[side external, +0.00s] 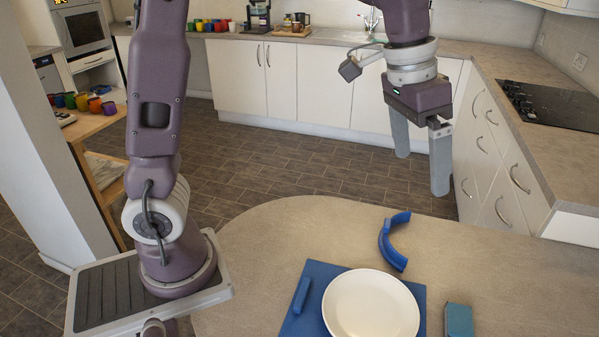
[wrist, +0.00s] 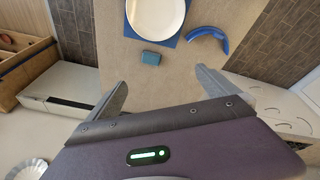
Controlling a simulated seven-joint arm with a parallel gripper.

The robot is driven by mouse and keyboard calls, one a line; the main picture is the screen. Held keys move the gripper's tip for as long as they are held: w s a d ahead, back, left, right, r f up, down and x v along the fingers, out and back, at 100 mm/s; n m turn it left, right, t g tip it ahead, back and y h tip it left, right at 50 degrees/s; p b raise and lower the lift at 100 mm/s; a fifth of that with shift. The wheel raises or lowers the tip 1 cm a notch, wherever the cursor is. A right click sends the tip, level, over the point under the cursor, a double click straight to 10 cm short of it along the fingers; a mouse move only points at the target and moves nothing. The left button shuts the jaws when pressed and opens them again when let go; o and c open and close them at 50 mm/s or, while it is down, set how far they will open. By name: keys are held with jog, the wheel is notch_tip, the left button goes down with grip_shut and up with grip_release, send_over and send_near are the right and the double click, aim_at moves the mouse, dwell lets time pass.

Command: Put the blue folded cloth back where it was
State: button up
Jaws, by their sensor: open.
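A small blue-teal block-like piece (side external: 459,320), which looks like the folded cloth, lies on the counter right of the blue mat (side external: 290,328). It also shows in the wrist view (wrist: 151,58), just off the mat's edge. A narrow blue piece (side external: 301,295) lies on the mat left of the white plate (side external: 371,305); I cannot tell what it is. My gripper (side external: 421,168) is open and empty, high above the counter's far edge. In the wrist view its fingers (wrist: 162,84) are spread apart, with the block beyond them.
A blue curved piece (side external: 394,241) lies on the counter behind the plate, near the mat. The counter (side external: 260,250) is bare to the left and right. Cabinets (side external: 500,150) and a hob (side external: 550,105) stand at the right. Coloured mugs (side external: 82,101) stand at the left.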

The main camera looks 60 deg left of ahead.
jog(key=s+a+n+t+y, duration=0.1)
jog(key=s+a, duration=0.2)
jog(key=s, duration=0.8)
jog(key=s+a+n+t, duration=0.2)
jog(key=s+a, duration=0.1)
jog(key=s, duration=0.8)
jog(key=shift+s+a+f+y, duration=0.25)
jog(key=shift+a+y, duration=0.15)
